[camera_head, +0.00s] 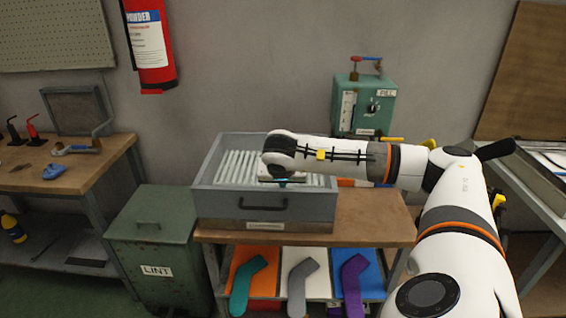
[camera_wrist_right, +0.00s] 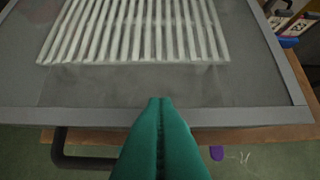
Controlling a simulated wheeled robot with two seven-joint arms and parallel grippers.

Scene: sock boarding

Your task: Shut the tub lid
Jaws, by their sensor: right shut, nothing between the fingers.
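The grey tub (camera_head: 215,204) sits on the wooden bench top, with a dark bar handle (camera_head: 263,203) on its front face. White slats (camera_head: 238,167) lie in rows inside it. A faint, see-through flat area (camera_wrist_right: 75,88) shows in front of the slats in the right wrist view; I cannot tell whether it is a lid. My right gripper (camera_head: 283,183) is over the tub's front part. Its teal fingers (camera_wrist_right: 160,100) are shut together and empty, overlapping the front rim in the wrist view; contact is unclear. My left gripper is out of view.
A green lint bin (camera_head: 152,228) stands left of the bench (camera_head: 365,218). A green machine (camera_head: 362,103) with a red valve stands behind. Teal, grey and purple socks (camera_head: 354,278) lie on coloured boards below. A workbench (camera_head: 80,165) is at far left.

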